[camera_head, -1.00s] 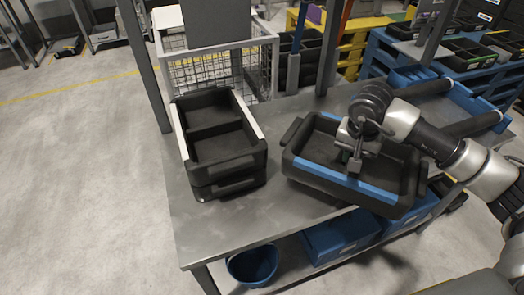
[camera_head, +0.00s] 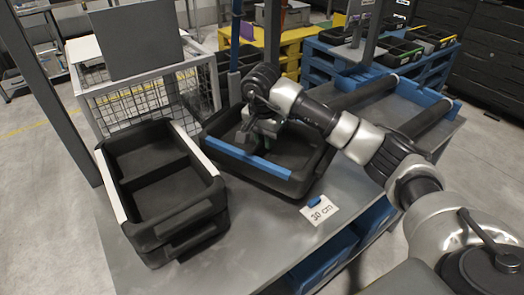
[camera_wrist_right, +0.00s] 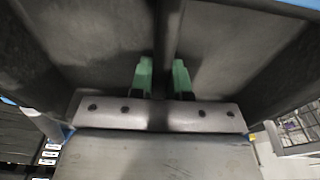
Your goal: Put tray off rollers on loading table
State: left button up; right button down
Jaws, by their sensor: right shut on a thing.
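The black tray with a blue-striped rim (camera_head: 245,160) is over the grey metal loading table (camera_head: 250,235), right of the stacked black trays. I cannot tell whether its underside touches the table. My right gripper (camera_head: 258,132) reaches into it from above. In the right wrist view the green fingers (camera_wrist_right: 163,78) are shut on the tray's middle divider (camera_wrist_right: 167,35). The black rollers (camera_head: 365,92) at the table's far right bear no tray. My left gripper is out of view.
Stacked black trays with white side rims (camera_head: 178,223) stand on the left of the table. A card marked 30 cm (camera_head: 320,210) with a small blue piece lies in front of the held tray. A wire cage (camera_head: 140,100) stands behind. Bare table lies in front.

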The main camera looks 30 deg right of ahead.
aim_at(263, 151)
jog(key=shift+w+a+f, duration=0.2)
jog(key=shift+a+f, duration=0.1)
jog(key=shift+f, duration=0.1)
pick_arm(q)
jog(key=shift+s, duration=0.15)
pick_arm(e)
jog(key=shift+f, duration=1.75)
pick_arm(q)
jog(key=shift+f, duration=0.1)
pick_arm(e)
jog(key=shift+f, duration=0.1)
jog(key=c, duration=1.1)
grip_release()
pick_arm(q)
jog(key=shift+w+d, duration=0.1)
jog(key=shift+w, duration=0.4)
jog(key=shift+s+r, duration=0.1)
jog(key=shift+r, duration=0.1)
